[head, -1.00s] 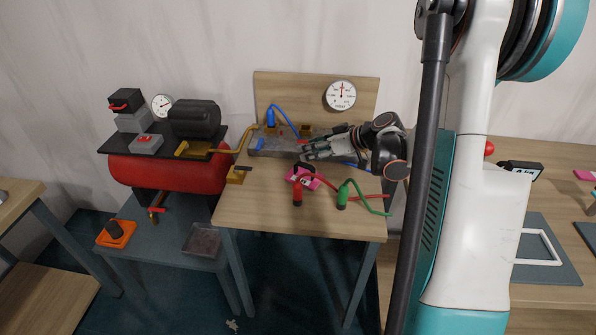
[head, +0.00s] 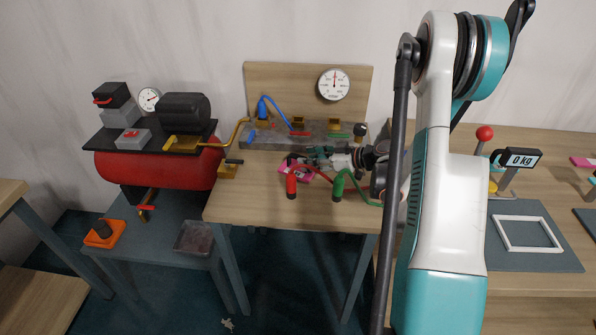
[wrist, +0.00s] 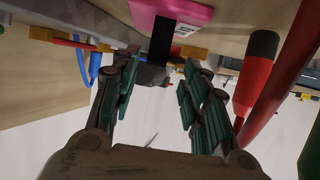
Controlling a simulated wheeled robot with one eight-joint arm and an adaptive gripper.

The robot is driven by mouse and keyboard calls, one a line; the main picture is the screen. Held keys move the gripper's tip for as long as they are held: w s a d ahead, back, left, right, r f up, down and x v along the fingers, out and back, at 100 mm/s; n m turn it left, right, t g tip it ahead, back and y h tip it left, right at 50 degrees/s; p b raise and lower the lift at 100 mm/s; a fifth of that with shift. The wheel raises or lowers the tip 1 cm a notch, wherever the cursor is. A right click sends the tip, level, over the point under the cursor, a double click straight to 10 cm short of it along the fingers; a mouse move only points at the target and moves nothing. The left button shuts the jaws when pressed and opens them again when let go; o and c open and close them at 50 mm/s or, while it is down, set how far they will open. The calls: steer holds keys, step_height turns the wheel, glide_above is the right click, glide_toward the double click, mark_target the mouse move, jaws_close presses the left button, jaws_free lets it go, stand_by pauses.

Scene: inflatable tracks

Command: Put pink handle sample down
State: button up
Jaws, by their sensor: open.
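The pink handle sample (head: 297,169) is a flat pink block with a black handle, lying on the wooden table (head: 250,205) near its middle. In the wrist view its pink body (wrist: 180,10) is at the top edge, with a white label and the black handle (wrist: 161,40) coming toward me. My gripper (head: 314,156) is low over the table at the sample's right side and hides part of it. In the wrist view my gripper (wrist: 157,82) is open, its fingers apart on both sides of the handle's near end. I cannot tell whether they touch it.
Close to the sample stand a red-handled tool (head: 292,182) and a green-handled tool (head: 338,186) with cables. A grey tray (head: 345,128) with fittings lies behind, below a gauge (head: 333,85). A red compressor tank (head: 150,170) is left. The table's front left is clear.

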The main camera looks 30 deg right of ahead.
mark_target(298, 156)
steer(key=shift+w+d+b+x, duration=0.1)
steer(key=shift+b+x, duration=0.5)
steer(key=shift+x, duration=0.85)
steer(key=shift+w+d+b+x, duration=0.15)
steer(key=shift+b+x, duration=0.4)
steer(key=shift+x, duration=0.9)
steer(key=shift+s+r, duration=0.1)
steer(key=shift+r, duration=0.1)
jaws_close()
